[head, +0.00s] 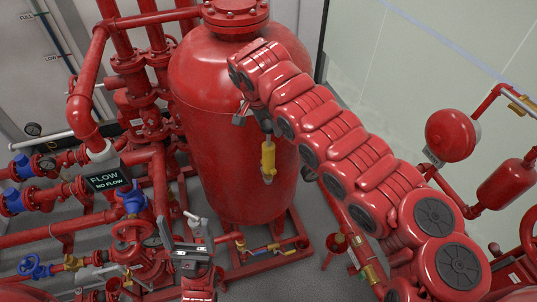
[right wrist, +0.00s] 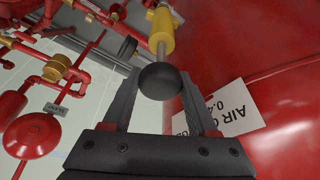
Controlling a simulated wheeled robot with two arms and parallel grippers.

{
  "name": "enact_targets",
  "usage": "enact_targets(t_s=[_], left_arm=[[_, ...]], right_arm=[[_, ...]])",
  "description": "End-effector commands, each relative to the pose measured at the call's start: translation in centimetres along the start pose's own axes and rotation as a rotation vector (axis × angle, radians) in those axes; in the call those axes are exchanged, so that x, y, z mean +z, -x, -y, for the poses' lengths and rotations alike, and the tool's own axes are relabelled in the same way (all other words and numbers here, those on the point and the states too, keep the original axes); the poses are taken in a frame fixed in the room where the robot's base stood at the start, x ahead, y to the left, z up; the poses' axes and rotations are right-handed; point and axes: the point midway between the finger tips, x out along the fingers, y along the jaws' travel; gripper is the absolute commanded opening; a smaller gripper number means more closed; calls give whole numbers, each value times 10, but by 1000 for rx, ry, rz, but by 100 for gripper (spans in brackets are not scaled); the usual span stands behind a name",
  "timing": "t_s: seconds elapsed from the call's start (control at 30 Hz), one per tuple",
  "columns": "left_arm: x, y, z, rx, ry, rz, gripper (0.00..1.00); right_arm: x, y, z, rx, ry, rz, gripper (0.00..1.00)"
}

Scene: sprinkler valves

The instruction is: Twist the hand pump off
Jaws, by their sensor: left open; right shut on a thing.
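The hand pump (head: 268,158) is a yellow cylinder with a metal end, upright in front of the large red tank in the head view. In the right wrist view, the pump (right wrist: 161,35) shows its yellow body, a grey rod and a round black knob (right wrist: 160,81). My right gripper (head: 252,119) is at the pump's top end; in its wrist view (right wrist: 160,90) it is shut on the black knob between its two fingers. Whether the pump's lower end is attached to anything is unclear. My left gripper (head: 208,230) is open and empty, lower and left of the pump.
The red tank (head: 225,95) stands close behind the pump. Red pipes with blue-handled valves (head: 133,200) and a flow sign (head: 108,179) crowd the left side. A red bell (head: 450,135) and a small red cylinder (head: 507,185) are at the right.

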Motion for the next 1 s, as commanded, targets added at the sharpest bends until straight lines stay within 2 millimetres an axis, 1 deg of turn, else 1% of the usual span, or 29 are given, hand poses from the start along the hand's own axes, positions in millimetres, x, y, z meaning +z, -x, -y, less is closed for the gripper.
enact_targets(t_s=[0.03,0.43,0.6,0.9,1.0], left_arm=[[1,8,0,0,0,0,88],[6,34,-2,0,0,0,88],[6,38,-2,0,0,0,88],[6,38,-2,0,0,0,88],[7,42,-2,0,0,0,88]], right_arm=[[1,-3,0,-9,19,-1,0],[1,-3,2,-65,193,-1,0],[1,0,2,-76,235,-1,0],[1,0,1,-76,240,0,0],[1,-2,1,-81,256,0,0]])
